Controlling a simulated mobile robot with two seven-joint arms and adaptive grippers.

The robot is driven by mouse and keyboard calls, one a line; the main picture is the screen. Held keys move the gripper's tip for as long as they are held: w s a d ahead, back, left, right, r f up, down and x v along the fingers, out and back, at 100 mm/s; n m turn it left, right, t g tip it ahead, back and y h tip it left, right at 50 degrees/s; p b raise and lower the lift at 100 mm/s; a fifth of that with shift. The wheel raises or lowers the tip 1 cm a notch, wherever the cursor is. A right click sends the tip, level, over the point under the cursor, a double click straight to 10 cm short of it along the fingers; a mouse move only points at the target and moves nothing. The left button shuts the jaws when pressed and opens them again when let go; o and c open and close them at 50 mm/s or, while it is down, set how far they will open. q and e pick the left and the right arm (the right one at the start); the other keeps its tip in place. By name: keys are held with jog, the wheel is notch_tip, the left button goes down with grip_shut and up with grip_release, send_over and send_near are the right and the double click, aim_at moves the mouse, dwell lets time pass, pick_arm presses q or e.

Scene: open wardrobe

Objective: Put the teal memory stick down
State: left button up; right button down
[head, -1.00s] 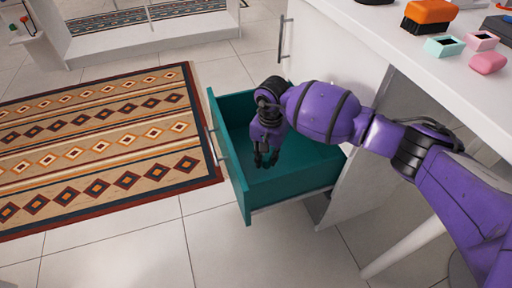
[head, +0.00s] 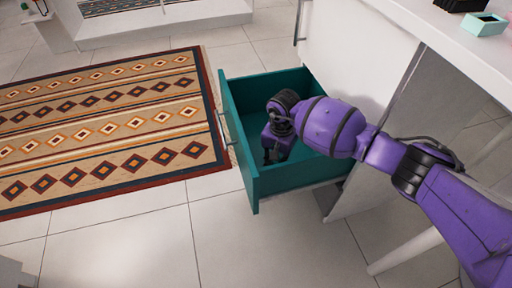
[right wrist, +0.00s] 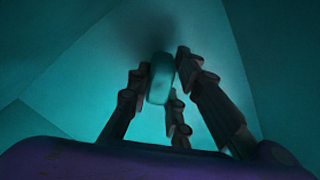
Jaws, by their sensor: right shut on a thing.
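The teal memory stick (right wrist: 161,78) shows in the right wrist view between the dark fingers of my right gripper (right wrist: 158,90), which is shut on it. In the head view my right gripper (head: 272,152) points down inside the open teal drawer (head: 250,180), near its middle. The stick cannot be made out in the head view. In the wrist view the drawer's teal walls and floor surround the fingers. Whether the stick touches the drawer floor I cannot tell. My left gripper is not in view.
The drawer sticks out from a white cabinet (head: 350,50). A white top (head: 450,35) at the upper right holds a small mint box (head: 484,24) and a dark item. A patterned rug (head: 110,130) lies left of the drawer on the tiled floor (head: 120,250).

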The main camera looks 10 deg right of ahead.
jog(key=c, duration=1.6)
grip_release()
jog(key=shift+f, duration=0.2)
jog(key=shift+r, duration=0.5)
notch_tip(320, 180, up, 7)
jog(key=p, duration=0.2)
jog(key=shift+p, duration=0.3)
